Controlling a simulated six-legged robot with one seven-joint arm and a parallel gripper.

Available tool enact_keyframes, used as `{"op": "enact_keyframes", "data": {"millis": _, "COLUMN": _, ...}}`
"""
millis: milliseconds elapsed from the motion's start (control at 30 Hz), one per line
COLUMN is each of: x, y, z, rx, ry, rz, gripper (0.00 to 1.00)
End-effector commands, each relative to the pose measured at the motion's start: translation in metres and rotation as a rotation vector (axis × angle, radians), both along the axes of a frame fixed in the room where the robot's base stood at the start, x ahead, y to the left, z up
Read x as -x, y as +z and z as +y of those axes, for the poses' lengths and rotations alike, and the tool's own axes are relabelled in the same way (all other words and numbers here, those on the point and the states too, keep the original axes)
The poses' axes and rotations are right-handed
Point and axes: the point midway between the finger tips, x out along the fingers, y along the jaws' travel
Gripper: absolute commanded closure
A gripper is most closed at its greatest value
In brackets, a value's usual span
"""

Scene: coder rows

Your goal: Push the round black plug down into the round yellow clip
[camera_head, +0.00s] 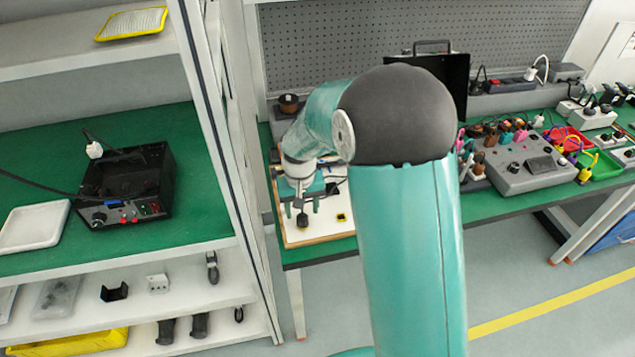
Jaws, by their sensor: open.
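My gripper (302,208) is open, pointing down over a white board with a wooden rim (322,238) on the green bench. A small dark piece (302,221) shows at or just below the fingers; I cannot tell if it is the black plug or touches them. A small yellow piece with a dark middle (341,217), which looks like the yellow clip, sits on the board to the right of my gripper. It is too small to tell whether a plug is in it. My teal arm covers part of the board and bench.
A grey control box (520,163) and many coloured tools stand on the bench at right. A black case (435,78) stands open at the back, before a grey pegboard (340,45). A shelf rack with a black instrument (125,185) is close on the left.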

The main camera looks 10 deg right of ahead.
Motion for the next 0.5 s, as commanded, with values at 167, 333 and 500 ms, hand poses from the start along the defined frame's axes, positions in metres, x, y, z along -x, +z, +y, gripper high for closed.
{"op": "enact_keyframes", "data": {"millis": 167, "x": -0.001, "y": 0.042, "z": 0.0, "rx": -0.001, "ry": 0.0, "rz": -0.006, "gripper": 0.46}}
{"op": "enact_keyframes", "data": {"millis": 333, "x": -0.001, "y": 0.078, "z": 0.0, "rx": -0.001, "ry": 0.0, "rz": -0.004, "gripper": 0.46}}
{"op": "enact_keyframes", "data": {"millis": 500, "x": 0.0, "y": 0.101, "z": 0.0, "rx": 0.0, "ry": 0.0, "rz": -0.001, "gripper": 0.46}}
